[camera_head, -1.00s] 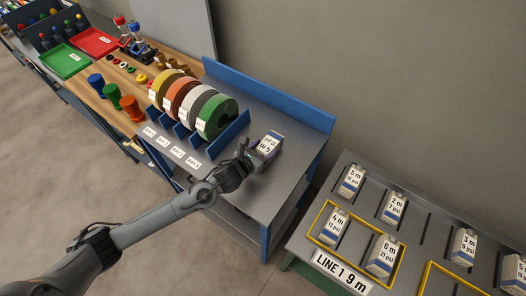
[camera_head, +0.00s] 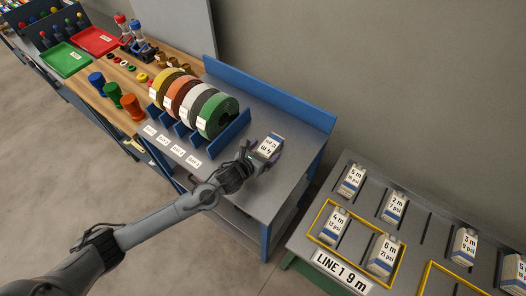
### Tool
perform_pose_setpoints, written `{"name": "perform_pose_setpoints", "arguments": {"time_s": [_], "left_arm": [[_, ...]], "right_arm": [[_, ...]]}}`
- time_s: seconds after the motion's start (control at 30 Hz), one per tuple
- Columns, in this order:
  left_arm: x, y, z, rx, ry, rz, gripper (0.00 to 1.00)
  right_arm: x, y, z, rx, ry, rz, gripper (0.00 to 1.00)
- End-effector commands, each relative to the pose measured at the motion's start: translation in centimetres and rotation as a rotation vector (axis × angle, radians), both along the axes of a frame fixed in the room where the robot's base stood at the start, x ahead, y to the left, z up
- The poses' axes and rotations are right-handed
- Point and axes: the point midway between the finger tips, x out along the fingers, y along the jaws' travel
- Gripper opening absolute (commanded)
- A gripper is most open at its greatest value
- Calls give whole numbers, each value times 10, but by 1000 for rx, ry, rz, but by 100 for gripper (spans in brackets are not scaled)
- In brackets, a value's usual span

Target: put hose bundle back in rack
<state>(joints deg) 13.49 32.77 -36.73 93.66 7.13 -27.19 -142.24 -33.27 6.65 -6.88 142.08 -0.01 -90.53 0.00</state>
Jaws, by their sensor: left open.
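A white-and-blue labelled hose bundle (camera_head: 269,147) is on the bare right part of the grey bench top, just right of the coil rack. My left gripper (camera_head: 263,160) is open right at its near side, with dark fingers close to its lower edges. Whether the fingers touch it is too small to tell. The label is too small to read surely. Similar bundles stand in the slotted grey rack (camera_head: 417,225) at the lower right, among them 5 m (camera_head: 351,181), 2 m (camera_head: 394,207), 4 m (camera_head: 335,227) and 6 m (camera_head: 383,257). My right gripper is not in view.
Yellow, orange, white and green coils (camera_head: 215,117) stand between blue dividers left of the bundle. A blue back rail (camera_head: 270,95) edges the bench. A yellow frame (camera_head: 318,215) surrounds the 4 m and 6 m bundles. A floor gap separates bench and rack. Several rack slots are empty.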

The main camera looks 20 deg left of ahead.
Motion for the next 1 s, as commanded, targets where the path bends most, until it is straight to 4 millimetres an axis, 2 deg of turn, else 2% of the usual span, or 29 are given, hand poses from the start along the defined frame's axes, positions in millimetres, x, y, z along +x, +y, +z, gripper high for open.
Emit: {"name": "perform_pose_setpoints", "arguments": {"time_s": [0.13, 0.27, 0.7, 1.0], "left_arm": [[-1, 0, 4, 0, 0, 0, 91], [-12, 3, 7, 1, 0, 0, 91], [-82, 15, 36, 1, 2, -2, 91], [-107, 20, 47, -3, 1, 1, 91]], "right_arm": [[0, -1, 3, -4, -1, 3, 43], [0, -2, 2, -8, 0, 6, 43], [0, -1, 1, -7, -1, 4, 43], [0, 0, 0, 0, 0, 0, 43]]}}
